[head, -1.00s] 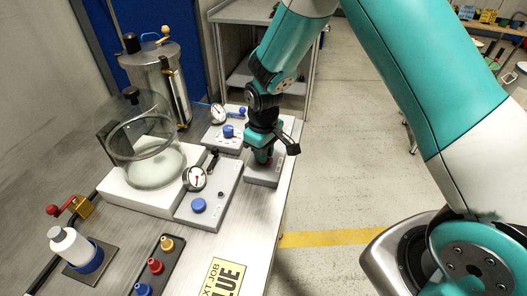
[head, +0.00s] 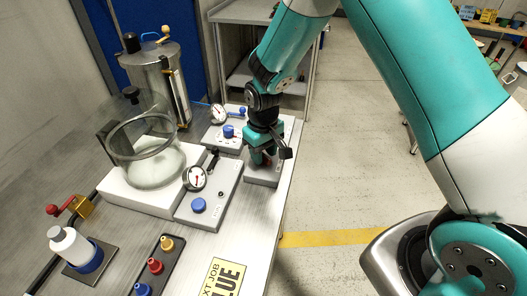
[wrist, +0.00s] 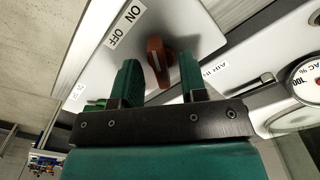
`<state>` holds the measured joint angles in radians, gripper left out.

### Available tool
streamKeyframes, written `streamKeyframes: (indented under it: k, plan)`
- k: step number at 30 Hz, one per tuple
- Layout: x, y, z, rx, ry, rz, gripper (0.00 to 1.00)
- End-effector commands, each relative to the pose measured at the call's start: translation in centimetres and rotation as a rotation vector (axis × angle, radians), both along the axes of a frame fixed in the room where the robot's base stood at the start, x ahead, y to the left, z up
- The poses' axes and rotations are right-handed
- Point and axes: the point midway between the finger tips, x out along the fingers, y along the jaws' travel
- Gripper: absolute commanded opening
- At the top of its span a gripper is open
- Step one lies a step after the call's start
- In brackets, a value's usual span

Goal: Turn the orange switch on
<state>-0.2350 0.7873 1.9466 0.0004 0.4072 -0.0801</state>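The orange switch (wrist: 158,60) sits on a light grey box in the wrist view, beside a white label (wrist: 126,24) reading ON and OFF. Its handle stands nearly lengthwise between the two green fingers of my gripper (wrist: 158,80). The fingers are apart, one on each side, with a gap visible at the left; I cannot tell whether the right finger touches it. In the head view my gripper (head: 261,152) points down over the grey switch box (head: 262,181) near the table edge, and mostly hides the switch.
A gauge box with a blue knob (head: 199,205) stands left of the switch box. Another blue knob (head: 228,131) and gauge stand just behind. A glass chamber (head: 148,155) and a metal drum (head: 152,80) are further left. The floor right of the table is clear.

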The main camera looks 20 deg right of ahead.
Motion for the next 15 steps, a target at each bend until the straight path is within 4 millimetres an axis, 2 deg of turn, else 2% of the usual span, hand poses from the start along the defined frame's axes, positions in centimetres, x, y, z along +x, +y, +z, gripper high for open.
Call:
streamKeyframes:
  k: [5,8,15]
  plan:
    - [0.0,0.0,0.4,0.0,-0.001,0.001,0.39]
    - [0.1,0.0,1.6,0.001,-0.004,0.001,0.39]
    - [0.1,0.0,7.2,0.002,-0.008,0.001,0.39]
